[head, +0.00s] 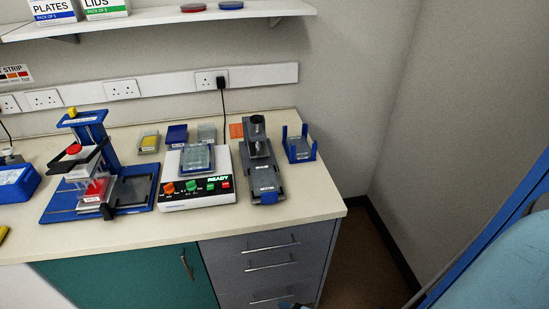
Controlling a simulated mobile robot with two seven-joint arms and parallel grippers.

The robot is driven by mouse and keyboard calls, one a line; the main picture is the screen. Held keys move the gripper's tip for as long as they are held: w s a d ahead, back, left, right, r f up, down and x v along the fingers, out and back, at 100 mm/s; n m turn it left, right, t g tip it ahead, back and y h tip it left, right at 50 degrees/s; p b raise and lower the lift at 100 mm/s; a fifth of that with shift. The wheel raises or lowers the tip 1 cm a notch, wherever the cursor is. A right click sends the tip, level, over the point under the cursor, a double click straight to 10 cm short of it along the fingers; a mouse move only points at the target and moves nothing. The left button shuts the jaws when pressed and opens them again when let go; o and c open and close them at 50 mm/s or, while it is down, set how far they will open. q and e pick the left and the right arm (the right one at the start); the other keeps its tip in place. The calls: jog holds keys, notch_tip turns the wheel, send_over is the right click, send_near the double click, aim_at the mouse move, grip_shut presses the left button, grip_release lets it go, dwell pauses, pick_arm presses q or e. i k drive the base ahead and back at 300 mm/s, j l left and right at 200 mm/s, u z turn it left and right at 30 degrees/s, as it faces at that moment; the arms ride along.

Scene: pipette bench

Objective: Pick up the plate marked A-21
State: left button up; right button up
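No label that I can read as A-21 shows, so I cannot tell which plate is marked so. A clear plate with a grid of wells (197,158) sits on top of the white instrument (196,194), whose display reads READY. A grey flat piece, perhaps a plate, lies in a blue holder with upright corner posts (301,146) at the right end of the bench. Small trays stand behind the instrument: one with yellow contents (149,142), one blue (177,134) and one pale grey (207,133).
A grey device (262,165) stands right of the instrument. A shelf (160,18) above holds boxes and two discs. Bench front (200,230) is clear. A blue-edged object (500,240) is at lower right.

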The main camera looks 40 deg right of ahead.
aim_at(264, 180)
jog(key=z, duration=1.05)
